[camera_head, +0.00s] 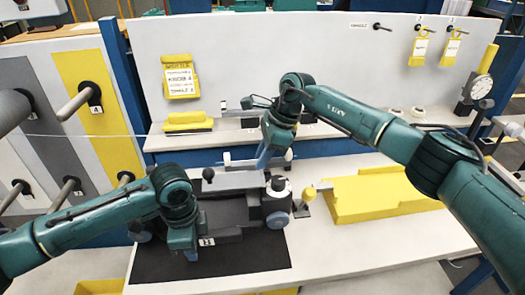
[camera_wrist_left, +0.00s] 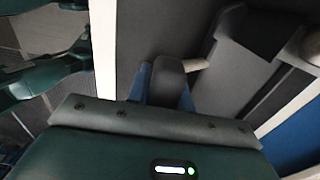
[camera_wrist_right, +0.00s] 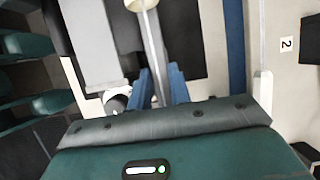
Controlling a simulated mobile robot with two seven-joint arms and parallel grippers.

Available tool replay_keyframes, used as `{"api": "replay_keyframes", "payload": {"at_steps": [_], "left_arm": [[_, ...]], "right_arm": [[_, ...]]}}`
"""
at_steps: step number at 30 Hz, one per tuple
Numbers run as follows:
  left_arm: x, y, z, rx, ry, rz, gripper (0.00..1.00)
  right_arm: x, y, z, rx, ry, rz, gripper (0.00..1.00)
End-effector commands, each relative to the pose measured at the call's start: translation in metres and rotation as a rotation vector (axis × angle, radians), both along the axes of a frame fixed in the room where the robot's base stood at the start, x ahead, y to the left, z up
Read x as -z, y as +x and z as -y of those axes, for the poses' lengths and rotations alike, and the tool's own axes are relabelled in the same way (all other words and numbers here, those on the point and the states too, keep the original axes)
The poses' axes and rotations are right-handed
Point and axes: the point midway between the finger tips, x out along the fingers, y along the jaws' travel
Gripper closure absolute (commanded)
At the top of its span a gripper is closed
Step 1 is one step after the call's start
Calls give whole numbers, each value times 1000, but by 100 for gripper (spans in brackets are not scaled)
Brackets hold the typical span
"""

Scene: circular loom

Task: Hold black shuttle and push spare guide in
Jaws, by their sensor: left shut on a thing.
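The dark shuttle (camera_head: 235,181) sits on the black mat (camera_head: 245,255), with grey wheels and a dark upright part with a white top at its right end. My left gripper (camera_head: 187,248) is low at its left front. In the left wrist view its blue fingers are shut on a dark rounded part of the black shuttle (camera_wrist_left: 168,72). My right gripper (camera_head: 264,158) points down behind the shuttle. In the right wrist view its fingers (camera_wrist_right: 162,75) stand slightly apart over a thin metal rod (camera_wrist_right: 153,35) with a cream end. I cannot tell which part is the spare guide.
A yellow block (camera_head: 385,195) lies to the right on the white table. A yellow-topped piece (camera_head: 188,121) rests on the rear ledge below a yellow sign (camera_head: 180,77). A dial gauge (camera_head: 479,88) stands at right. Pegs stick out of the left panel (camera_head: 85,65). The front right tabletop is clear.

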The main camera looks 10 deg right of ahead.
Motion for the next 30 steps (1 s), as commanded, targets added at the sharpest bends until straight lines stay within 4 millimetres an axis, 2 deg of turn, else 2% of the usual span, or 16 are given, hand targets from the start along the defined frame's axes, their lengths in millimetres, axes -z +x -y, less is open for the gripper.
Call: {"api": "replay_keyframes", "payload": {"at_steps": [2, 9, 19, 23, 30], "left_arm": [[1, -1, 0, 1, 2, -4, 100], [2, -1, 0, 1, 2, -4, 100], [1, -1, 0, 1, 2, -3, 100], [1, -1, 0, 1, 2, -3, 100], [2, -1, 0, 1, 1, -3, 100]], "right_arm": [[0, 0, 0, -1, 0, 0, 75], [0, 0, 0, -1, 0, 0, 55], [-6, 0, 2, 0, 0, 1, 55], [-24, 1, 10, 0, 1, 3, 55], [-72, 1, 30, 1, 0, 4, 55]]}}
